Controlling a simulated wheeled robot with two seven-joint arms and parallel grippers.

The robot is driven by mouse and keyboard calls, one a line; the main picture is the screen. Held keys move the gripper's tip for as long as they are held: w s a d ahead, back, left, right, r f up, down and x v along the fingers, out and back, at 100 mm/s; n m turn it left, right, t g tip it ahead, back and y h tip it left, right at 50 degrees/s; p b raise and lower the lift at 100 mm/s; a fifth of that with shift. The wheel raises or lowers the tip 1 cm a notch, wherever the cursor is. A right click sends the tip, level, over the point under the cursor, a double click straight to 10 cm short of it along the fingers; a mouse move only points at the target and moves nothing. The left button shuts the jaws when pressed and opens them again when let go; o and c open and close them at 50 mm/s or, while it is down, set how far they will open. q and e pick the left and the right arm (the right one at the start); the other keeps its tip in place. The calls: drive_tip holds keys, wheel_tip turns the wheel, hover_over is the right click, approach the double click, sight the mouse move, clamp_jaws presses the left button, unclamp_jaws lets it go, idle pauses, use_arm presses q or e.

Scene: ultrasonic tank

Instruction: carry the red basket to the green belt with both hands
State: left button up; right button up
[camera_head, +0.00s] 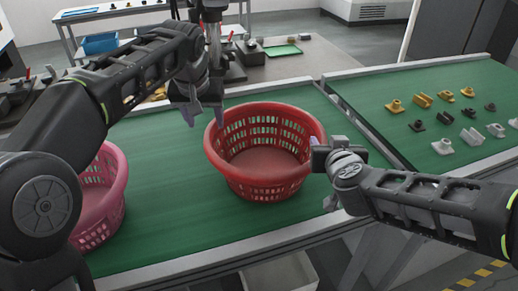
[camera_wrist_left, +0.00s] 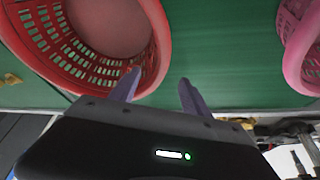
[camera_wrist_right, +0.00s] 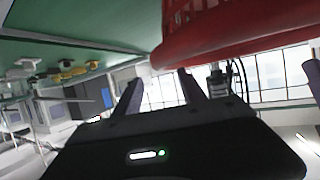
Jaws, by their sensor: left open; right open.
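The red basket (camera_head: 262,188) stands upright and empty on the green belt (camera_head: 160,186). Its rim also shows in the left wrist view (camera_wrist_left: 150,75) and in the right wrist view (camera_wrist_right: 235,42). My left gripper (camera_head: 204,115) is open near the basket's back left rim; in the left wrist view its fingers (camera_wrist_left: 158,85) are apart, one close to the basket's wall. My right gripper (camera_head: 322,172) is open at the basket's right side; in the right wrist view its fingers (camera_wrist_right: 160,88) are spread below the rim, with nothing between them. I cannot tell whether either gripper touches the basket.
A pink basket (camera_head: 108,195) stands left on the same belt, partly hidden by my left arm. A second green belt (camera_head: 400,142) at the right carries several small yellow, black and grey parts. A metal edge separates the belts. Benches with parts stand behind.

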sight(209, 133)
use_arm(q)
drive_tip(key=shift+d, duration=0.1)
drive_tip(key=shift+f, duration=0.1)
drive_tip(key=shift+x, duration=3.85)
use_arm(e)
drive_tip(key=shift+x, duration=3.9)
use_arm(q)
drive_tip(key=c, duration=1)
use_arm(e)
drive_tip(key=c, duration=1.1)
use_arm(q)
clamp_jaws()
use_arm(e)
drive_tip(key=shift+d, duration=0.1)
clamp_jaws()
